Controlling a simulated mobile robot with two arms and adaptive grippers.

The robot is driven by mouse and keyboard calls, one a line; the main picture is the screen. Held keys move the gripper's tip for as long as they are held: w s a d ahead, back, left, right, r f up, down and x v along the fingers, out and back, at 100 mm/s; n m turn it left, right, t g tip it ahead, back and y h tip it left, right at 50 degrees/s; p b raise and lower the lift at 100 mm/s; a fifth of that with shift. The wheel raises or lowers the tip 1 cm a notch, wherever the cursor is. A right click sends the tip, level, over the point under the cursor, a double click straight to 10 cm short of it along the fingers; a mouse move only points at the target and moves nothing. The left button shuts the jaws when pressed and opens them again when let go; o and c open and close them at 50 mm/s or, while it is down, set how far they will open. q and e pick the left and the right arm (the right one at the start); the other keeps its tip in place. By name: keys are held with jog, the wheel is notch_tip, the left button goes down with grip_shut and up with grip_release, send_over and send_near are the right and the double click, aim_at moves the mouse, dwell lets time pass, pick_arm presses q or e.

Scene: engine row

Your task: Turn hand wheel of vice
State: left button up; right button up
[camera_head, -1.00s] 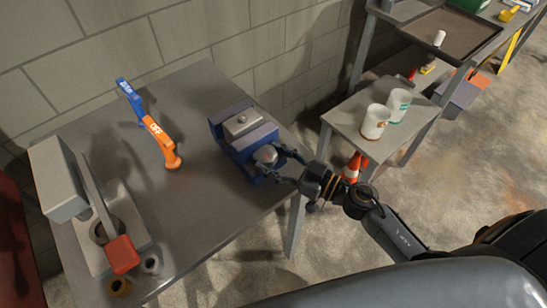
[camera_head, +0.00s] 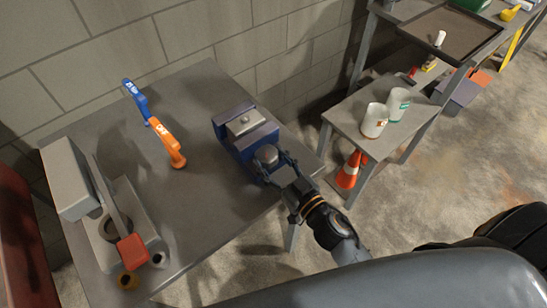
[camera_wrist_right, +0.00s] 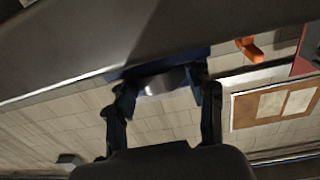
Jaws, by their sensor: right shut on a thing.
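The blue vice (camera_head: 243,131) with grey jaws stands on the right part of the grey metal table. Its round grey hand wheel (camera_head: 266,155) faces the front right. My right gripper (camera_head: 276,167) is at the front of the vice, with its fingers around the hand wheel and shut on it. In the right wrist view, the two dark fingers (camera_wrist_right: 164,95) reach toward the blue vice body (camera_wrist_right: 185,58), with a pale metal part (camera_wrist_right: 166,82) between them; much of the wheel is hidden there. My left gripper is not in view.
A blue tool (camera_head: 136,98) and an orange tool (camera_head: 168,145) lie left of the vice. A grey machine with a red handle end (camera_head: 133,251) is at the table's left. Two white cups (camera_head: 374,121) stand on a side table. An orange cone (camera_head: 350,170) is on the floor.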

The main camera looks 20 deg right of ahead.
jog(key=shift+a+m+h+b, duration=0.1)
jog(key=shift+m+h+b, duration=0.2)
jog(key=shift+m+h, duration=0.45)
jog(key=shift+t+h, duration=0.3)
jog(key=shift+h, duration=0.15)
jog(key=o, duration=1.2)
jog(key=shift+c, duration=0.2)
jog(key=s+d, duration=0.2)
jog(key=s, duration=1)
jog(key=shift+w, duration=0.1)
